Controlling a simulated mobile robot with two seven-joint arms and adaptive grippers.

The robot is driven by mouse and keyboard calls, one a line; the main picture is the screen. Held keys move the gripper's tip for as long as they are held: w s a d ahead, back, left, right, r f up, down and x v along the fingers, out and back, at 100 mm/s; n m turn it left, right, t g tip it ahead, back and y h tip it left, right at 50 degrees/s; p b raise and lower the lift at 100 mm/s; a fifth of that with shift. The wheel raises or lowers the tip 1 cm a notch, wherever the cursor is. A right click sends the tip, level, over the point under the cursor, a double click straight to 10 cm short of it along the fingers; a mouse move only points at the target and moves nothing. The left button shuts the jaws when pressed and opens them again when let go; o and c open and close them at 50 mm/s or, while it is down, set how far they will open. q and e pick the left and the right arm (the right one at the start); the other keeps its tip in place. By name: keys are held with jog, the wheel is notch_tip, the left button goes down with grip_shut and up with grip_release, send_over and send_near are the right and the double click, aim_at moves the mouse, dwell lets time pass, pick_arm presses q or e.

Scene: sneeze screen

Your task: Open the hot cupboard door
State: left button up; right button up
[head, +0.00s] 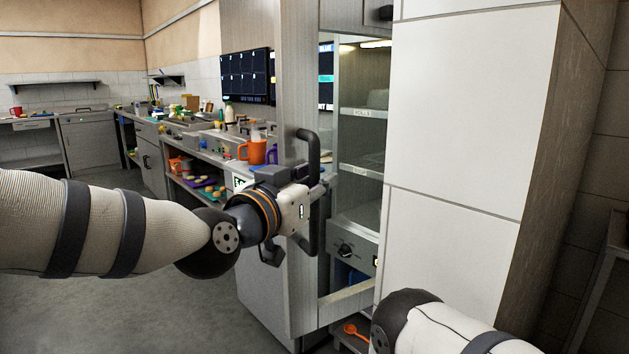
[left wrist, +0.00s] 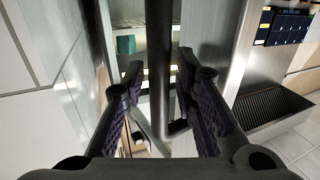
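The hot cupboard door (head: 296,80) stands partly open, swung out to the left, with the lit inside showing to its right. Its dark bar handle (head: 314,150) is upright on the door's face. My left gripper (head: 318,192) is at the handle's lower part. In the left wrist view, the handle bar (left wrist: 159,45) runs between the two fingers of my left gripper (left wrist: 160,75), with gaps on both sides. The fingers are open and do not appear to grip it. My right gripper is out of view; only part of that arm shows at the bottom right.
Inside the cupboard are shelves, one labelled ROLLS (head: 362,113), and a control knob (head: 345,251) below. A white tiled wall (head: 470,100) stands close on the right. A counter with an orange mug (head: 256,151) lies behind the door. Open floor (head: 150,310) is at left.

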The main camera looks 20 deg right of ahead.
pick_arm(q)
jog(key=v, duration=1.2)
